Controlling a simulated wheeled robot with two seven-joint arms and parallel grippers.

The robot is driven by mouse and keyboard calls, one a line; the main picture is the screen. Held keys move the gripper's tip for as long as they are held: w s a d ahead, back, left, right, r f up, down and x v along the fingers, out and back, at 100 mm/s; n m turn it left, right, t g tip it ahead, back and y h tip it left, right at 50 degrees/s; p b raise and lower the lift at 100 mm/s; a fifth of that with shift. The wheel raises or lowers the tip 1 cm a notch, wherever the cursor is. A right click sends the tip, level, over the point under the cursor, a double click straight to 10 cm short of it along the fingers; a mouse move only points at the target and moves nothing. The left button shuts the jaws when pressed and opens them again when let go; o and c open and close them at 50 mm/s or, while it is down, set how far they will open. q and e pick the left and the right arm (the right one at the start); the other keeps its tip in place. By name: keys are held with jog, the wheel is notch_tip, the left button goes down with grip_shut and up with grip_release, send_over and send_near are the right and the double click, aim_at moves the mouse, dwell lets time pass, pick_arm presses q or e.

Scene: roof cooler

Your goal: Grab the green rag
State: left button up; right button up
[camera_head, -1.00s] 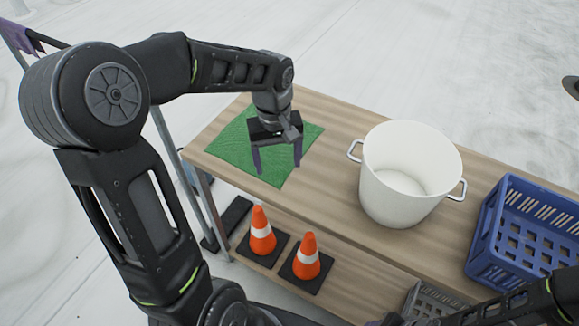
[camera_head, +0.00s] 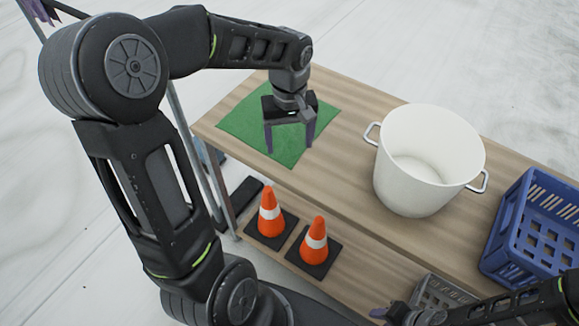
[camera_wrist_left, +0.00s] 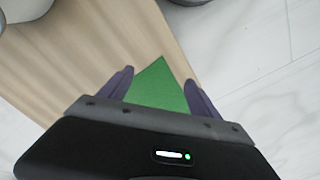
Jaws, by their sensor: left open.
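The green rag (camera_head: 240,122) lies flat on the left end of the wooden table. It also shows between the fingers in the left wrist view (camera_wrist_left: 158,88). My left gripper (camera_head: 289,147) is over the rag's near part, fingers pointing down, open, with nothing held. Its two purple fingers stand apart in the left wrist view (camera_wrist_left: 158,76). Whether the fingertips touch the rag cannot be told. Part of the rag is hidden behind the gripper. My right gripper (camera_head: 384,312) shows only partly at the bottom edge, and its jaws are unclear.
A white pot (camera_head: 425,190) with two handles stands right of the rag on the table (camera_head: 345,165). A blue crate (camera_head: 530,235) is at the right. Two orange cones (camera_head: 269,212) stand on the lower shelf, beside a grey crate (camera_head: 440,292). Bare tabletop separates rag and pot.

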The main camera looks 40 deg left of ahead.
aim_at(289, 164)
pick_arm(q)
jog(key=shift+f+b, duration=1.85)
jog(key=shift+f, duration=1.15)
jog(key=c, duration=1.4)
jog(key=shift+c, duration=0.8)
notch_tip(289, 164, up, 12)
jog(key=p, duration=0.9)
grip_shut()
